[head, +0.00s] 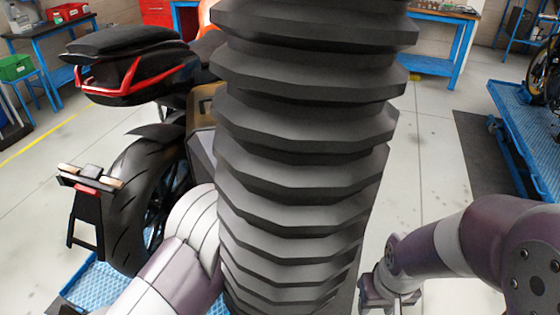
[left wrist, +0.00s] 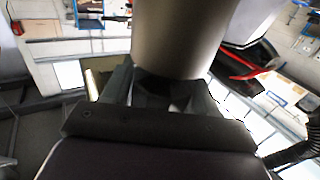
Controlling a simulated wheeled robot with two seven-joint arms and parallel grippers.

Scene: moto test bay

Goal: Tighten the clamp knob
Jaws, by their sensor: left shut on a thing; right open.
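In the left wrist view my left gripper (left wrist: 158,92) is shut on a dark piece (left wrist: 153,88) between its fingers, which I take to be the clamp knob. Most of it is hidden by the fingers and by a large grey cylinder (left wrist: 180,35) just beyond them. In the head view my left gripper and the clamp are hidden, as the middle of that view is blocked. My right gripper (head: 391,294) is low at the right in the head view, open and empty, away from the motorcycle (head: 128,190).
The motorcycle stands at the left on a blue lift platform (head: 95,282). Another blue lift (head: 520,125) is at the right, with a dark mat (head: 478,150) beside it. Blue workbenches (head: 55,40) stand behind. The floor between is clear.

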